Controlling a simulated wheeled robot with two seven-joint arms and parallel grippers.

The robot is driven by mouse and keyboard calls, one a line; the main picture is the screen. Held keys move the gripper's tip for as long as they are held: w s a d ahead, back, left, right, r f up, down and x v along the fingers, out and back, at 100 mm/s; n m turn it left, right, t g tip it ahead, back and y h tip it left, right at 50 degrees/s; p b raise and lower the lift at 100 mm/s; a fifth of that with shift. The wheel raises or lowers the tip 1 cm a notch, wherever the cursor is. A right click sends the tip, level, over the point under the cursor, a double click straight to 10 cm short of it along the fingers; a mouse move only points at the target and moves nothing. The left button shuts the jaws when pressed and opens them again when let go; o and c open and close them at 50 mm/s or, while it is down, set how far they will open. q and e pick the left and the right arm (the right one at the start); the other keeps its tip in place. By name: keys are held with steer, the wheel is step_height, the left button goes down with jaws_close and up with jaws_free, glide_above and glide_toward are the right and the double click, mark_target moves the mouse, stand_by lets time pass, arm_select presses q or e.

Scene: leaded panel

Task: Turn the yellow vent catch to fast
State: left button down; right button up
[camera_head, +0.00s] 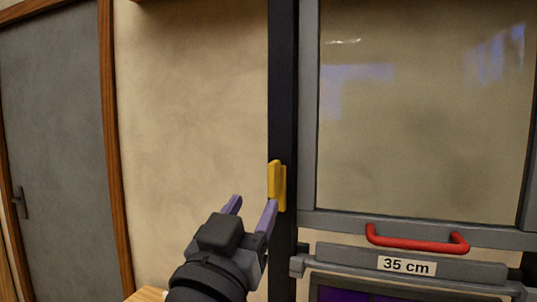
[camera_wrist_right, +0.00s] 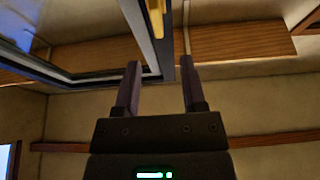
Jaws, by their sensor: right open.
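The yellow vent catch (camera_head: 275,182) sits on the dark upright post left of the glazed panel. Its long part stands upright in the head view. It also shows at the top of the right wrist view (camera_wrist_right: 156,18). My right gripper (camera_head: 253,206) is open just below and left of the catch, its two purple fingers apart. In the right wrist view, the open fingers (camera_wrist_right: 160,75) point towards the post, with nothing held between them. I cannot tell whether a finger touches the catch. My left gripper is not in view.
The grey-framed glass panel (camera_head: 420,110) fills the right side, with a red handle (camera_head: 415,241) on its lower rail. A "35 cm" label (camera_head: 406,265) is below it. A grey door (camera_head: 55,150) stands far left. The wall (camera_head: 190,110) left of the post is bare.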

mark_target(271, 177)
steer(key=p+x, duration=0.3)
steer(key=x, duration=0.6)
steer(key=shift+d, duration=0.1)
steer(key=shift+f, duration=0.1)
steer(key=shift+c, duration=0.4)
jaws_close()
